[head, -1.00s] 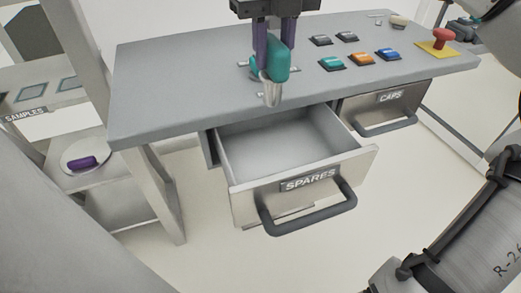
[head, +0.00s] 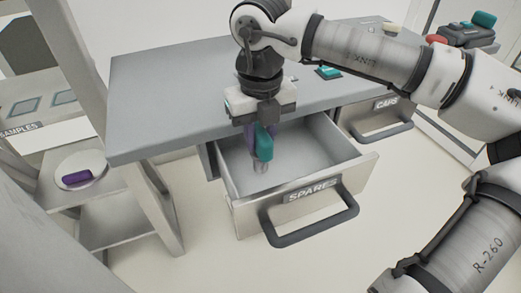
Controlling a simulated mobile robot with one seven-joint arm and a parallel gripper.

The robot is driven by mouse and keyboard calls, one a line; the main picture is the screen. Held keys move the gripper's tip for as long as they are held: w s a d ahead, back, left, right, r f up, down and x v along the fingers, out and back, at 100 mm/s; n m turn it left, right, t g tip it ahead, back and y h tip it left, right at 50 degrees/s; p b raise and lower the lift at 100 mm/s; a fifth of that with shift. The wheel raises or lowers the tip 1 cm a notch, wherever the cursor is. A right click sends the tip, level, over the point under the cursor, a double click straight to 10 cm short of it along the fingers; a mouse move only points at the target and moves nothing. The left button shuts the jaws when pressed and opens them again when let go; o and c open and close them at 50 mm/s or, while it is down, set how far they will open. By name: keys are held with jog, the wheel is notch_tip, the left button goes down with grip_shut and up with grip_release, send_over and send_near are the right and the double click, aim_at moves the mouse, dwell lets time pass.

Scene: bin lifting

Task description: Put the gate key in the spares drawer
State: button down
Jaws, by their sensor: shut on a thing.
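The gate key (head: 264,144) has a teal grip and a short metal shaft pointing down. My gripper (head: 258,138) is shut on its teal part, with purple fingers partly hidden behind it. The key is inside the outline of the open spares drawer (head: 327,200), near its left front part. Whether the shaft tip touches the drawer floor I cannot tell. The drawer is pulled well out, has a dark bar handle and a SPARES label, and looks empty otherwise.
The grey desk top (head: 160,100) lies behind the drawer. The caps drawer (head: 375,110) is to the right. My arm covers most desk-top switches.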

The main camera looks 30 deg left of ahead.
jog(key=shift+f, duration=2.4)
jog(key=shift+f, duration=0.15)
jog(key=c, duration=1.2)
grip_release()
jog(key=shift+o, duration=0.2)
notch_tip(320, 180, up, 12)
jog(key=shift+r+b, duration=0.2)
jog(key=shift+b, duration=0.25)
